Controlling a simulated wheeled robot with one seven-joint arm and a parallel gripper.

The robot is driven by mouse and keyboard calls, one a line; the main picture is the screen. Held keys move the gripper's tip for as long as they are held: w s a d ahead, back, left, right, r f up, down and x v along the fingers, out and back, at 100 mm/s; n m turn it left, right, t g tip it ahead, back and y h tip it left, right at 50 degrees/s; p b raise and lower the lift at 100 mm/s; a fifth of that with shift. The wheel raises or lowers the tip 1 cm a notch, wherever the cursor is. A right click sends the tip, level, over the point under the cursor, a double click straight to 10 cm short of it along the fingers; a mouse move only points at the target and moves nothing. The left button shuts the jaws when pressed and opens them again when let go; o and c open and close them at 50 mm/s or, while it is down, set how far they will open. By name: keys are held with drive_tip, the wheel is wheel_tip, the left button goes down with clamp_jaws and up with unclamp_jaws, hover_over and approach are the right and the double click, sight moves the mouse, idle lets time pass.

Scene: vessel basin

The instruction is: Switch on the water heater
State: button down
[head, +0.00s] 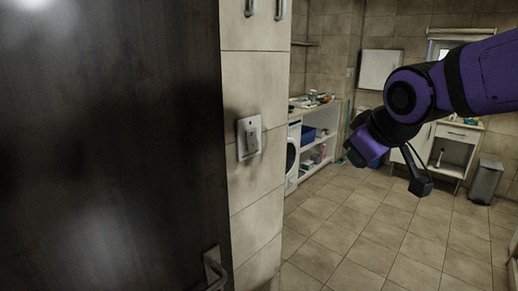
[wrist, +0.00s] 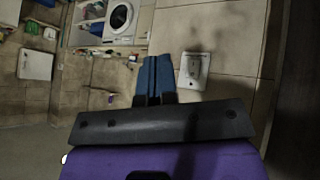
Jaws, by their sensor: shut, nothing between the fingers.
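A pale wall switch (head: 249,137) with a raised rocker is fixed to the tiled wall just right of the dark door. It also shows in the wrist view (wrist: 194,70), to the right of my fingers. My gripper (wrist: 154,62) has its two blue fingers shut together, with nothing between them. The fingers appear apart from the switch. In the head view my purple arm reaches in from the right, and the fingers are not clear there. I cannot make out a water heater for certain in either view.
The dark door (head: 110,150) with a metal handle (head: 214,268) fills the left side. A washing machine (head: 292,158) and white shelf unit (head: 318,150) stand beyond the wall. A grey bin (head: 485,182) stands at the right. The tiled floor (head: 350,225) between is clear.

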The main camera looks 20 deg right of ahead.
sight(254, 148)
drive_tip(key=w+d+f+n+t+y, duration=0.15)
drive_tip(key=w+n+t, duration=0.25)
drive_tip(key=w+n, duration=0.7)
drive_tip(key=w+a+f+n+t+y, duration=0.2)
drive_tip(key=w+a+f+n+y, duration=0.2)
drive_tip(key=n+y, duration=0.4)
drive_tip(key=shift+w+a+f+n, duration=0.4)
drive_tip(key=shift+w+f+n, duration=0.4)
drive_tip(key=shift+w, duration=0.45)
drive_tip(key=shift+w+a, duration=0.1)
drive_tip(key=x, duration=1.3)
drive_tip(key=shift+w+a+r, duration=0.1)
drive_tip(key=shift+w+r, duration=0.05)
drive_tip(key=shift+w, duration=0.25)
